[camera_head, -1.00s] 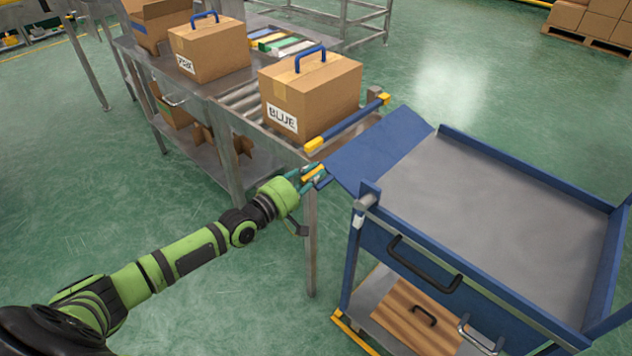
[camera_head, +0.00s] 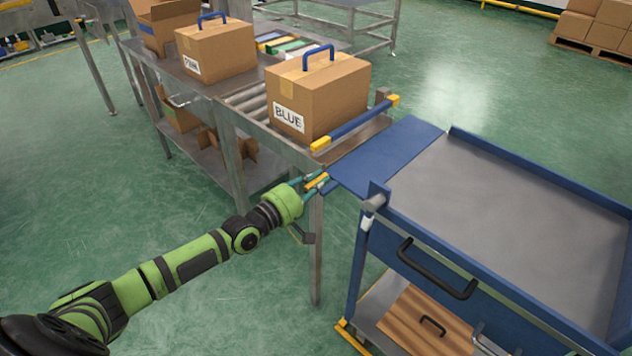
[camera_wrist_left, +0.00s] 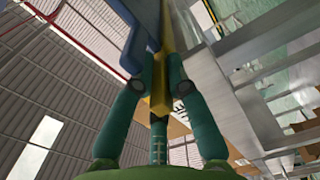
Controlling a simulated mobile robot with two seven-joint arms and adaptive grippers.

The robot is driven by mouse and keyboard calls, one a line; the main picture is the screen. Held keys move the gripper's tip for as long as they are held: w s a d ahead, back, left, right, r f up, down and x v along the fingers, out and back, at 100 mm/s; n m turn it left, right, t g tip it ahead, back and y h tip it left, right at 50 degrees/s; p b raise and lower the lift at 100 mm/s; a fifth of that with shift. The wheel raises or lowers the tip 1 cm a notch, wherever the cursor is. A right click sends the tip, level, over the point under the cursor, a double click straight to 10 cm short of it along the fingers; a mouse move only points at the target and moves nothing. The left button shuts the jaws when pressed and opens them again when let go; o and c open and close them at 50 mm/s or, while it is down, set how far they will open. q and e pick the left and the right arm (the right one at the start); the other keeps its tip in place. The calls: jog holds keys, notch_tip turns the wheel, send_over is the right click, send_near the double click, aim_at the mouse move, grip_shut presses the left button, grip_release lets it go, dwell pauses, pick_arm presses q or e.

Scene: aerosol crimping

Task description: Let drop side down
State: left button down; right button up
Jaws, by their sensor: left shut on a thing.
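The drop side is a blue panel (camera_head: 390,155) hinged along the left edge of the blue cart (camera_head: 480,146). It slopes outward, close to level, with its outer edge near the end of the metal table. My left gripper (camera_head: 318,182) is at the panel's near outer corner, shut on its yellow grip. Whether the panel touches the table is not clear. My right gripper is out of view.
A box marked BLUE (camera_head: 330,98) stands on the table's rollers behind a blue bar with yellow ends (camera_head: 355,124). Another box (camera_head: 215,50) stands farther back. The cart's grey top (camera_head: 520,210) is empty. A black handle (camera_head: 435,272) sticks out from its near side.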

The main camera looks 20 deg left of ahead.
pick_arm(q)
jog(key=c, duration=1.6)
grip_release()
jog(key=shift+r, duration=0.15)
jog(key=shift+o, duration=0.2)
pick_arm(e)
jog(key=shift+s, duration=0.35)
pick_arm(q)
jog(key=shift+s+a, duration=0.1)
jog(key=shift+s, duration=0.05)
jog(key=v, duration=1.1)
jog(key=shift+s, duration=0.3)
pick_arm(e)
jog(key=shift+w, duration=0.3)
pick_arm(q)
jog(key=shift+a, duration=0.1)
